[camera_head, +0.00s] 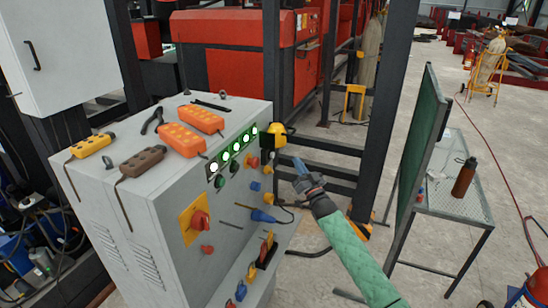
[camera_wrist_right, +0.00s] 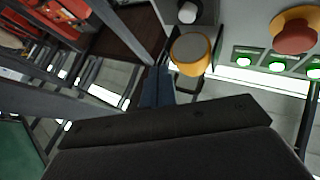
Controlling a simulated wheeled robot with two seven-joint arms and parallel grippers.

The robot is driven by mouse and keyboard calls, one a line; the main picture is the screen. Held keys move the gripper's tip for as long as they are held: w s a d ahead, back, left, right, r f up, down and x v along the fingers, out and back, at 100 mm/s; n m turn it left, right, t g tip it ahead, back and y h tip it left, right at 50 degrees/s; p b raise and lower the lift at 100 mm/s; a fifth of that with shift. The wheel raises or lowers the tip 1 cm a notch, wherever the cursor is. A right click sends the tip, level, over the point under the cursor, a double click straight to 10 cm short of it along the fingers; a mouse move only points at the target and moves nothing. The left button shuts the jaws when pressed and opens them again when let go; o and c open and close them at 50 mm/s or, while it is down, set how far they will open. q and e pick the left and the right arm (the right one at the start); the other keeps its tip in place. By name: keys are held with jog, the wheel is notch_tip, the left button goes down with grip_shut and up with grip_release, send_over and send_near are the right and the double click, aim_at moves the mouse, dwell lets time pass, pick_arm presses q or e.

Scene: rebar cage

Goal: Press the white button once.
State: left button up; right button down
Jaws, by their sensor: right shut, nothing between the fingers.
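My left gripper is not in view.
A yellow round part (camera_wrist_right: 192,54) and a red mushroom button (camera_wrist_right: 295,32) are near the white button. Green-lit buttons (camera_head: 237,145) line the panel. Orange boxes (camera_head: 183,138) lie on the cabinet top. A dark post (camera_head: 386,100) stands behind my right gripper; a mesh table (camera_head: 455,205) stands right.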

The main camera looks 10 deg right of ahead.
aim_at(273, 156)
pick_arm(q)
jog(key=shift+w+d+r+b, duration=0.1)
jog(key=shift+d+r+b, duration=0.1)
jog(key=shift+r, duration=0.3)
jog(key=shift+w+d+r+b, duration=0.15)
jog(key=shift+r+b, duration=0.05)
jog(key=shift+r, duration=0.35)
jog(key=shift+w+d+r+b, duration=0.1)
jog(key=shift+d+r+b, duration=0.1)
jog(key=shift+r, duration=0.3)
pick_arm(e)
jog(key=shift+w+a, duration=0.55)
jog(key=shift+a, duration=0.25)
jog(key=shift+w+a, duration=0.55)
jog(key=shift+a, duration=0.3)
jog(key=shift+w+a, duration=0.55)
jog(key=shift+a, duration=0.25)
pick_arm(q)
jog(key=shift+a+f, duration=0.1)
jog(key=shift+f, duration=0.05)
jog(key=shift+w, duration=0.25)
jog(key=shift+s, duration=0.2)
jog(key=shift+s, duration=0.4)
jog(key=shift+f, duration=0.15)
pick_arm(e)
jog(key=shift+w+a, duration=0.1)
jog(key=shift+a, duration=0.05)
